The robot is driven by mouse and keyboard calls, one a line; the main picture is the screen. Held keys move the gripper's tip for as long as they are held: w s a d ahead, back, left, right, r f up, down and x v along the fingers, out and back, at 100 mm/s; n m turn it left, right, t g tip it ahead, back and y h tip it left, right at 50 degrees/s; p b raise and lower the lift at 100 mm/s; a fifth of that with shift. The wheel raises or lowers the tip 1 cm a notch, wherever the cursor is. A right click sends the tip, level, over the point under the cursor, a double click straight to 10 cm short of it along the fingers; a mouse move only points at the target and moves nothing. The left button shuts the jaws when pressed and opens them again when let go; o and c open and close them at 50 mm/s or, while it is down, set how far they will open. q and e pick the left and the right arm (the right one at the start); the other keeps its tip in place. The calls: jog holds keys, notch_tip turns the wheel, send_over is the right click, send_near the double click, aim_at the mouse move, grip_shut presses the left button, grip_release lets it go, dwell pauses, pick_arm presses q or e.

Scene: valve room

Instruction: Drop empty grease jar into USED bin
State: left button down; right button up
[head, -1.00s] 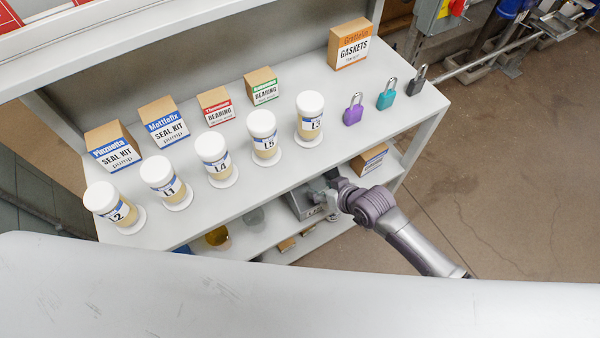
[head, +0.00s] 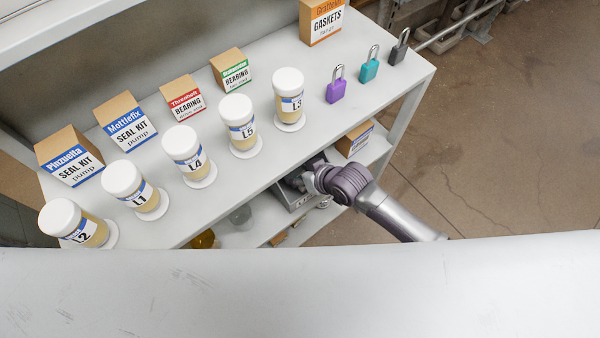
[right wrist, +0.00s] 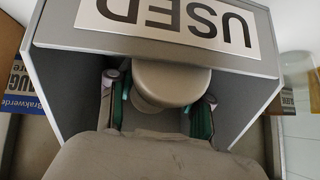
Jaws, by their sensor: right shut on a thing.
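The USED bin (right wrist: 72,75) is a grey box with a white label; the label reads upside down in the right wrist view. In the head view the bin (head: 283,197) sits on the lower shelf, partly hidden by my right arm. My right gripper (right wrist: 160,108) is shut on a jar (right wrist: 172,84) with a wide, pale grey round end. The jar is between the green-padded fingers, within the outline of the bin's walls. Its depth in the bin is unclear. In the head view the right gripper (head: 300,182) is at the bin, its fingertips mostly hidden. My left gripper is not in view.
Several labelled jars, such as L5 (head: 238,126) and L3 (head: 289,99), stand on the upper shelf (head: 330,125) above the bin. Part boxes and padlocks (head: 370,65) are there too. A clear jar (head: 240,215) and a box (head: 354,138) flank the bin below.

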jog(key=shift+f, duration=0.6)
jog(key=o, duration=1.4)
jog(key=shift+r, duration=0.15)
jog(key=shift+r, duration=0.4)
jog(key=p+v, duration=0.1)
jog(key=v, duration=1.1)
